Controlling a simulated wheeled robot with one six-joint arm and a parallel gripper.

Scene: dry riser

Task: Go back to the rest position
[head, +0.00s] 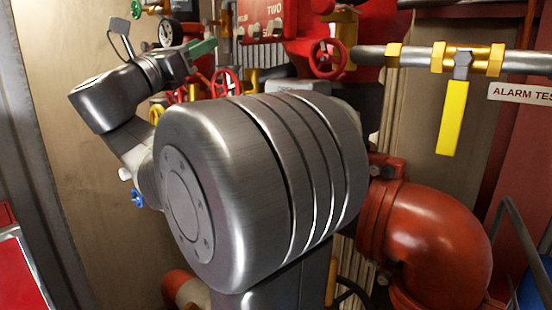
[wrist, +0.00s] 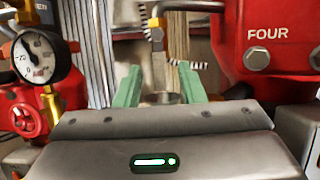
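My gripper (head: 204,47) is at the upper left of the head view, in front of the red valve equipment. In the wrist view its two green fingers (wrist: 160,76) stand apart, with a clear gap between the tips. I see no object held between them. A small round grey part shows low between the fingers, and I cannot tell what it belongs to. My grey arm links fill the middle of the head view and hide much behind them.
Red handwheels (head: 327,58) and a pressure gauge (wrist: 40,57) are close to my gripper. A red panel marked FOUR (wrist: 270,40) is at the right. A yellow lever (head: 452,118) hangs from a pipe, above a large red elbow pipe (head: 435,235).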

